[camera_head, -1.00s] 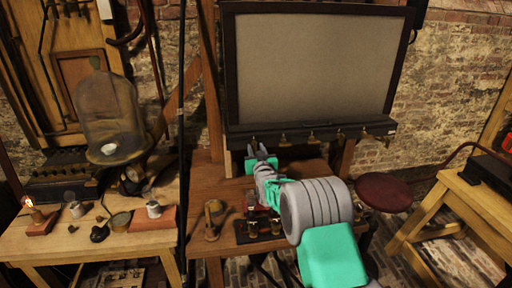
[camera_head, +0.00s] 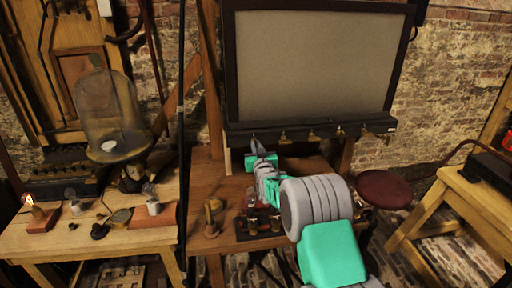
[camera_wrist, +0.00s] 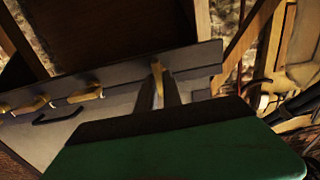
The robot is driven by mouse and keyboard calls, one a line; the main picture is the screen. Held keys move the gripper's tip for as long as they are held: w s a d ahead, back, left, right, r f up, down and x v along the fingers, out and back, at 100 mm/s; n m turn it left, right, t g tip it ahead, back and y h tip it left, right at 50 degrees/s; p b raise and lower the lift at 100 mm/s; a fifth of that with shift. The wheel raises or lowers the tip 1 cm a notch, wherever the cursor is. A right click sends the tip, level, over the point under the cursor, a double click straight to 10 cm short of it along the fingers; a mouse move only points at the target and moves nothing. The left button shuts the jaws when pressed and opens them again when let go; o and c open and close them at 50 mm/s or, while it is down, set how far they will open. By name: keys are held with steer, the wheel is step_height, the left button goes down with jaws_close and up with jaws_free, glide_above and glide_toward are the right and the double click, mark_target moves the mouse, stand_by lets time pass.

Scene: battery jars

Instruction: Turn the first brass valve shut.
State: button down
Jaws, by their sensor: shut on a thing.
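A row of brass valves runs along the dark rail (camera_head: 325,131) under the large grey panel. The first brass valve (camera_wrist: 157,68), at the left end of the row in the head view, sits between the fingers of my gripper (camera_wrist: 159,92). The gripper is shut on it, and the fingers hide much of its handle. In the head view my gripper (camera_head: 257,147) reaches up to the rail's left end. Other brass valves (camera_wrist: 86,94) stick out of the rail to the left in the wrist view, apart from my fingers.
Below my arm, a wooden table (camera_head: 205,173) bears a small brass-coloured stand (camera_head: 212,218) and several dark jars (camera_head: 264,222). A bench with a glass dome (camera_head: 107,110) stands to the left. A round red stool (camera_head: 384,189) stands to the right.

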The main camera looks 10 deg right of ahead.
steer(key=shift+f+m+b, duration=0.2)
steer(key=shift+m+b, duration=0.1)
steer(key=shift+b, duration=0.5)
steer(key=m+b, duration=0.5)
steer(key=b, duration=0.3)
steer(key=m+b, duration=0.6)
steer(key=b, duration=0.2)
steer(key=m+b, duration=0.6)
steer(key=b, duration=0.1)
steer(key=shift+d+f+b, duration=0.1)
steer(key=shift+d+b, duration=0.2)
steer(key=shift+b, duration=0.1)
steer(key=shift+m, duration=0.3)
steer(key=c, duration=1.5)
jaws_free()
steer(key=s+b, duration=0.1)
steer(key=s, duration=0.6)
steer(key=shift+s, duration=0.4)
